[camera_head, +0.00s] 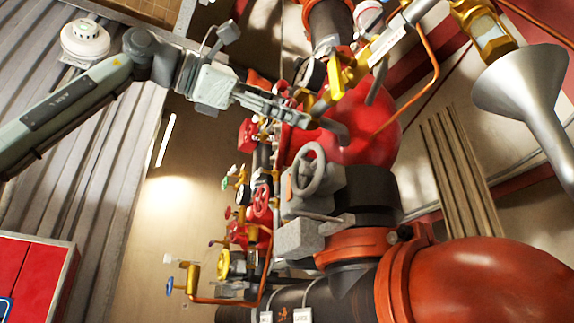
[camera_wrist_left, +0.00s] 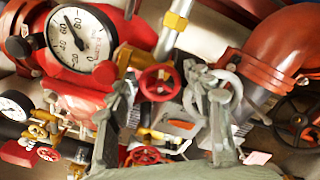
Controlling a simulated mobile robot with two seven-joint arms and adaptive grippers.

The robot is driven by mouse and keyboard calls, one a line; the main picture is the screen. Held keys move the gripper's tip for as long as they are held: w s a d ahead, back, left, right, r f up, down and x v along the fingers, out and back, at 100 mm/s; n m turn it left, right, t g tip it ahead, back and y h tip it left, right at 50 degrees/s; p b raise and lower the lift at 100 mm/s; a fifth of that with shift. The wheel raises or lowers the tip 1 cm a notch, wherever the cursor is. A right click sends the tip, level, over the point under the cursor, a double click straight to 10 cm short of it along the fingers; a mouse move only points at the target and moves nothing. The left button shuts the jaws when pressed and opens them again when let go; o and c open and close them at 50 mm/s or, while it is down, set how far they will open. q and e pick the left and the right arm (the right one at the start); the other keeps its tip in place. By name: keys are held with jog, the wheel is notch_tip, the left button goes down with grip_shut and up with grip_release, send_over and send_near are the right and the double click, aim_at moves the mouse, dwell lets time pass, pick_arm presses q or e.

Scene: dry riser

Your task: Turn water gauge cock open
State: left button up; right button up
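A brass cock (camera_head: 340,77) sits in the slanted brass gauge line at top centre in the head view, with grey lever-like pieces close by. I cannot tell for certain which piece is the cock's handle. My left gripper (camera_head: 305,112) reaches in from the left, its fingertips just left of and below the brass cock. In the left wrist view my left gripper (camera_wrist_left: 168,88) has its fingers apart, with a red handwheel (camera_wrist_left: 160,82) showing in the gap farther back. No held thing shows between them; contact with the cock cannot be told. My right gripper is not in view.
A red vessel (camera_head: 368,125) stands right beside the gripper. Below are a grey handwheel (camera_head: 309,170) and large orange pipework (camera_head: 480,285). A grey funnel (camera_head: 525,85) is at right. A round pressure gauge (camera_wrist_left: 82,38) is near the left finger. Corrugated wall lies left.

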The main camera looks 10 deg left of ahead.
pick_arm(q)
jog(key=c, duration=0.8)
jog(key=shift+c, duration=0.2)
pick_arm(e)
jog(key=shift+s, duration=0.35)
